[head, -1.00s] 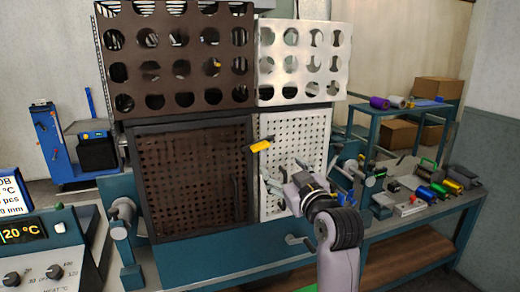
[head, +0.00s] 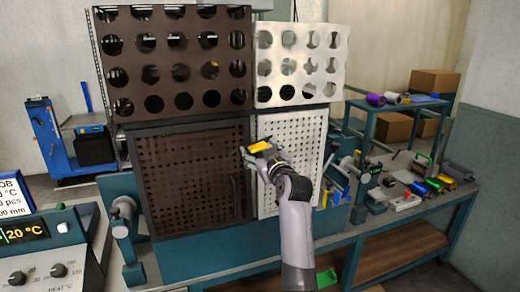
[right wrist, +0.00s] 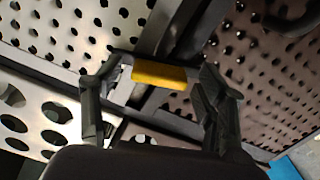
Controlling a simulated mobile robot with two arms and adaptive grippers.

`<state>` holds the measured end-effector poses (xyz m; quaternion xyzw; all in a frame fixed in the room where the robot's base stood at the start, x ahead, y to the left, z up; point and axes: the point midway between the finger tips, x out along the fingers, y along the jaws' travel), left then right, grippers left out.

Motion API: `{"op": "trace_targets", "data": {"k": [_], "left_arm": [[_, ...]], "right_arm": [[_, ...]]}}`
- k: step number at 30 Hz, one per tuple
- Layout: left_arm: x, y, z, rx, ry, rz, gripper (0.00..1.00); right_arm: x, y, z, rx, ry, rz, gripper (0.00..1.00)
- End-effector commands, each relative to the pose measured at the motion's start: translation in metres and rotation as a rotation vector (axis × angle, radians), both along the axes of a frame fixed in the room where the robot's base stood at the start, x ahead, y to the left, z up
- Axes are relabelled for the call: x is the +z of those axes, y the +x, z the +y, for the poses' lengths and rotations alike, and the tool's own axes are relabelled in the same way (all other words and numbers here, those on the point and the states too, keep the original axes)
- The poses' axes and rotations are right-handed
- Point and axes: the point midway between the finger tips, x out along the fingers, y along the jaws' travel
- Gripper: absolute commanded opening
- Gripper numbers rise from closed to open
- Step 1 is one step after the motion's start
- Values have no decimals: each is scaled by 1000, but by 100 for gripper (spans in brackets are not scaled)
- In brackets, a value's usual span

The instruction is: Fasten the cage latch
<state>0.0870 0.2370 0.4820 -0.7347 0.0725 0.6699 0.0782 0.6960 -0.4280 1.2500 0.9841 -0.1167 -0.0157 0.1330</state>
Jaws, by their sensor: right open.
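The cage has a dark brown perforated door (head: 190,190) on the left and a light perforated panel (head: 300,135) on the right. The yellow latch (head: 260,146) sits near the upper part of the seam between them. It also shows in the right wrist view (right wrist: 159,74), lying between the fingers. My right gripper (head: 254,158) is at the latch. In the right wrist view my right gripper (right wrist: 158,95) is open, one finger on each side of the latch. I cannot tell whether the fingers touch it. My left gripper is not in view.
A dark upper guard (head: 175,53) and a white one (head: 300,35) with large round holes stand above the door. A bench (head: 400,215) with coloured rolls is at the right. A control panel (head: 45,245) stands at the lower left.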

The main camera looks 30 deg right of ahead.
Motion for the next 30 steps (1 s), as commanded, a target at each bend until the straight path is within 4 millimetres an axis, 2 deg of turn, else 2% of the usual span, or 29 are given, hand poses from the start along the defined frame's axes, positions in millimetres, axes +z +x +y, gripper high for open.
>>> {"op": "trace_targets", "data": {"k": [5, 27, 30], "left_arm": [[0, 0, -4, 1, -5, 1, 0], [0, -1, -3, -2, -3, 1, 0], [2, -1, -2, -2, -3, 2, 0]], "right_arm": [[0, 0, 0, 0, 0, 0, 67], [0, 0, 0, 0, 0, 1, 19], [0, 0, 0, 1, 12, -2, 19]]}}
